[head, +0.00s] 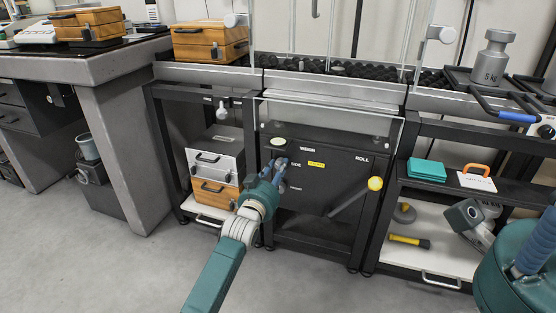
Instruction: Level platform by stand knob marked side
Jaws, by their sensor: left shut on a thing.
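The black stand (325,205) is in the middle of the head view. Its front panel has white labels, "SIDE" (296,165) among them, and a yellow tag (316,164). My left gripper (277,168) is at the panel's left, beside the "SIDE" label, shut on a knob that its fingers mostly hide. A pale green round piece (278,142) shows just above the gripper. A grey platform (335,86) lies above the stand behind clear panes. Its tilt is hard to judge.
A lever with a yellow knob (375,183) sticks out near the "ROLL" label. The right shelf (440,255) holds a yellow-ended torch (409,241). A 5 kg weight (492,62) stands at upper right. The floor in front is clear.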

